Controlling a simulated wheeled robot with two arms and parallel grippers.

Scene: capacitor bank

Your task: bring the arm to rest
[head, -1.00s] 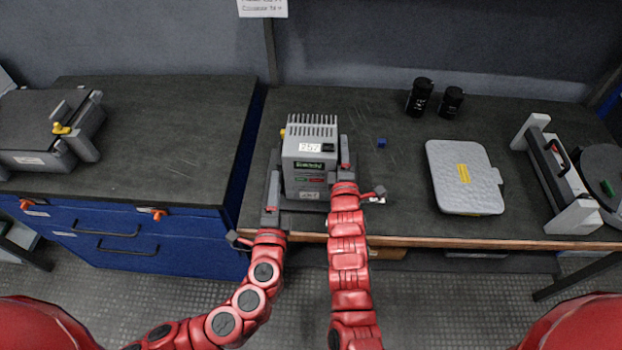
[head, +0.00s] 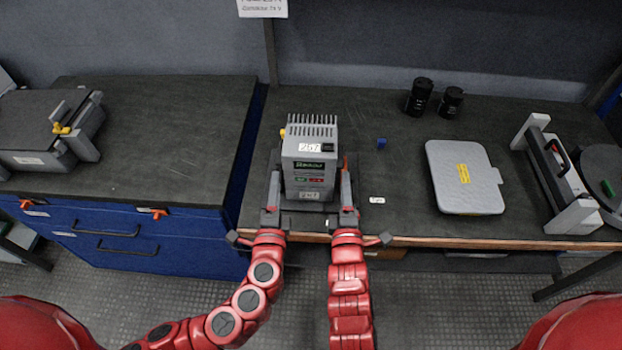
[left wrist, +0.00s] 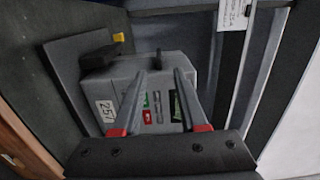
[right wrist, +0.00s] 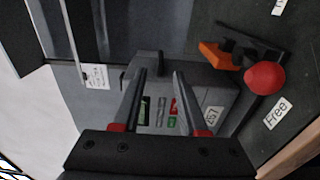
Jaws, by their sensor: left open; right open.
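My left gripper (head: 274,190) is open and empty at the left front of a grey finned unit (head: 310,150) on the right bench. My right gripper (head: 346,188) is open and empty at the unit's right front. Both point away from me, towards the unit. In the left wrist view, the open fingers (left wrist: 152,100) have the unit's front panel, with a 257 label, behind and between them. In the right wrist view, the open fingers (right wrist: 160,100) show the same panel beyond. I cannot tell whether any finger touches the unit.
A red ball knob (right wrist: 265,77) and an orange piece (right wrist: 218,55) sit beside the unit, near a "Free" label (right wrist: 278,113). Right of it are a small blue block (head: 381,143), a grey flat case (head: 463,178) and black cylinders (head: 419,97). A gap separates the left bench (head: 170,120).

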